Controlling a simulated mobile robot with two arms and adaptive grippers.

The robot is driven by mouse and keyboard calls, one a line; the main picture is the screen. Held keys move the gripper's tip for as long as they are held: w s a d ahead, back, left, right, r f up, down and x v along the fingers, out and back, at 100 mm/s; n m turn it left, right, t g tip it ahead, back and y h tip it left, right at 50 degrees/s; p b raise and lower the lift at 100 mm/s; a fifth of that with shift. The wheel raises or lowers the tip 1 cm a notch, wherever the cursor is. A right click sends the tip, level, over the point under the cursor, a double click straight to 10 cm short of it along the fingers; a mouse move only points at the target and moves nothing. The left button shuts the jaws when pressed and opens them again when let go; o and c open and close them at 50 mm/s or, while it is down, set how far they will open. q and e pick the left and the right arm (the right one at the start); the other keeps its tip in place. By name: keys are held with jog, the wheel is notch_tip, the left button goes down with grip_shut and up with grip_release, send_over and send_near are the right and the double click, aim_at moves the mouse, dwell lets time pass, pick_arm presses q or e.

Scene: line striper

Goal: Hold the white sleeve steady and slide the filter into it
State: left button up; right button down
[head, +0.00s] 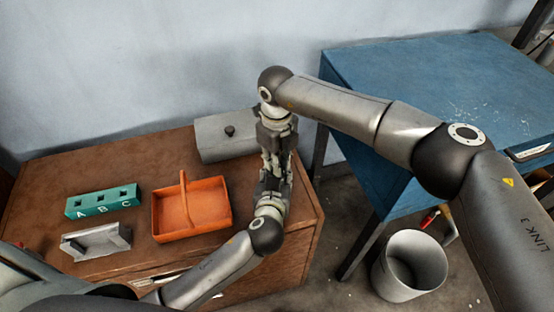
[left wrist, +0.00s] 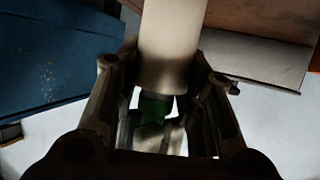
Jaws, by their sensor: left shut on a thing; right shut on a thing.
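The white sleeve (left wrist: 172,45) is a pale cylinder in the left wrist view, between the two fingers of my left gripper (head: 271,180), which is shut on it. A green piece, taken to be the filter (left wrist: 155,107), shows just past the sleeve's end, in line with it. My right gripper (head: 275,150) points down from above, directly over the left one, and is shut on the filter. Whether the filter's tip is inside the sleeve or only at its mouth cannot be told. In the head view the grippers largely hide both parts.
An orange divided tray (head: 161,218), a teal block marked A B C (head: 103,201) and a grey holder (head: 96,243) stand left on the brown cabinet (head: 140,158). A grey box (head: 222,138) is behind. A blue table (head: 400,70) and grey bin (head: 410,267) are right.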

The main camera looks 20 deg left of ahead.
jog(key=shift+s+r, duration=0.1)
jog(key=shift+r, duration=0.05)
dwell(0.7)
jog(key=c, duration=1.4)
grip_release()
jog(key=shift+o, duration=0.4)
jog(key=shift+o, duration=1.4)
jog(key=shift+r, duration=3.55)
pick_arm(q)
jog(key=o, duration=1.1)
